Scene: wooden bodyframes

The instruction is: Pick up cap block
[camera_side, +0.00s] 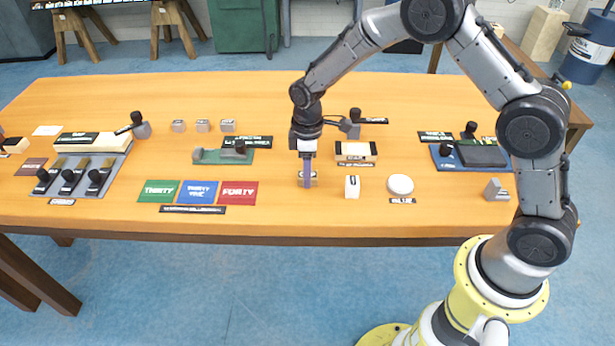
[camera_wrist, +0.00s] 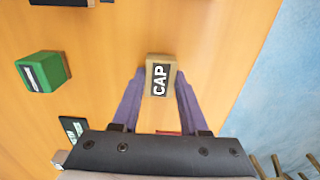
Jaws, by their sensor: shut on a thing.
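The cap block (camera_wrist: 159,80) is a small tan wooden block with a black label reading CAP, seen from above in the wrist view. My gripper (camera_wrist: 159,88) has its two purple fingers on either side of the block, shut on it. In the side view my gripper (camera_side: 307,180) points straight down near the table's front edge. There the cap block (camera_side: 313,179) is partly hidden behind a finger. It sits at or very near table height; I cannot tell whether it touches the table.
A white block (camera_side: 352,187) and a round white piece (camera_side: 400,185) stand right of my gripper. A wooden piece with dark labels (camera_side: 356,151) is just behind. Green, blue and red cards (camera_side: 197,192) lie to the left. A green block (camera_wrist: 43,72) shows in the wrist view.

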